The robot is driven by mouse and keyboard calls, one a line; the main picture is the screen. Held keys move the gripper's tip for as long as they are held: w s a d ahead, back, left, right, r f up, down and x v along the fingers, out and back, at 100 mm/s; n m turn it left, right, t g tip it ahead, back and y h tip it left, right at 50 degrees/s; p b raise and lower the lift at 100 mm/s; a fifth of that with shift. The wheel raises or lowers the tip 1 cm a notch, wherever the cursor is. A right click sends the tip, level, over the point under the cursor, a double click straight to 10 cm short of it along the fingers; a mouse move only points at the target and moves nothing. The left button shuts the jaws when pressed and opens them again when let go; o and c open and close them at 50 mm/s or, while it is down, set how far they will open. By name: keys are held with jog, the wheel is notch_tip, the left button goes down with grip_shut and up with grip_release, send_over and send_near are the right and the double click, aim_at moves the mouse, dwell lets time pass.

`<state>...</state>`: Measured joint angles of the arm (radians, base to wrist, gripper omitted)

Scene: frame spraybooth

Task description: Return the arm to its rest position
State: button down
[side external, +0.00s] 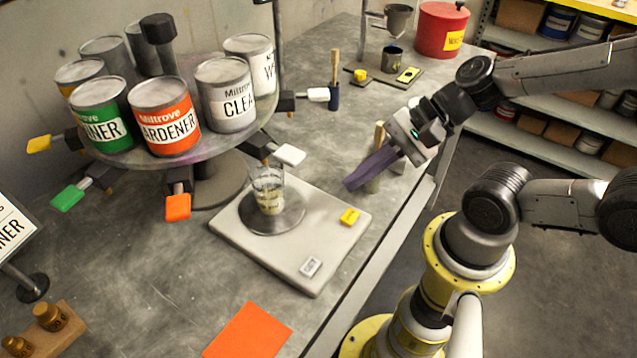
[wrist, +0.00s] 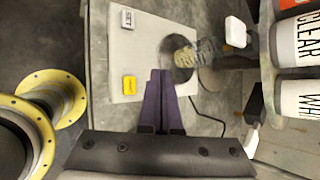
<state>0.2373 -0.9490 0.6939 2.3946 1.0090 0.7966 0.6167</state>
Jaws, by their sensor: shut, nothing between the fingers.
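My gripper (side external: 350,183) is at the right of the bench in the side external view, above the bench's edge and to the right of the scale. Its purple fingers are together, with nothing between them. In the wrist view the closed fingers (wrist: 161,75) point towards the scale (wrist: 142,40). My arm reaches in from the right, with the gripper tilted down to the left. The gripper partly hides a pale wooden-handled item (side external: 379,135) behind it.
The white scale (side external: 330,245) bears a clear cup (side external: 269,190) with pale contents. A round rack (side external: 205,150) of paint cans with coloured levers stands at left. An orange sheet (side external: 248,332) lies in front. A red can (side external: 441,30) and funnel stand (side external: 398,18) are at the back.

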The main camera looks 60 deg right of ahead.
jog(key=s+d+r+n+h, duration=0.2)
jog(key=d+r+n+h, duration=0.1)
jog(key=n, duration=0.5)
jog(key=s+d+r+n+g+h, duration=0.1)
jog(key=d+r+n+h, duration=0.2)
jog(key=d+n, duration=0.3)
jog(key=n, duration=0.3)
jog(key=shift+s+r, duration=0.25)
jog(key=shift+s, duration=0.15)
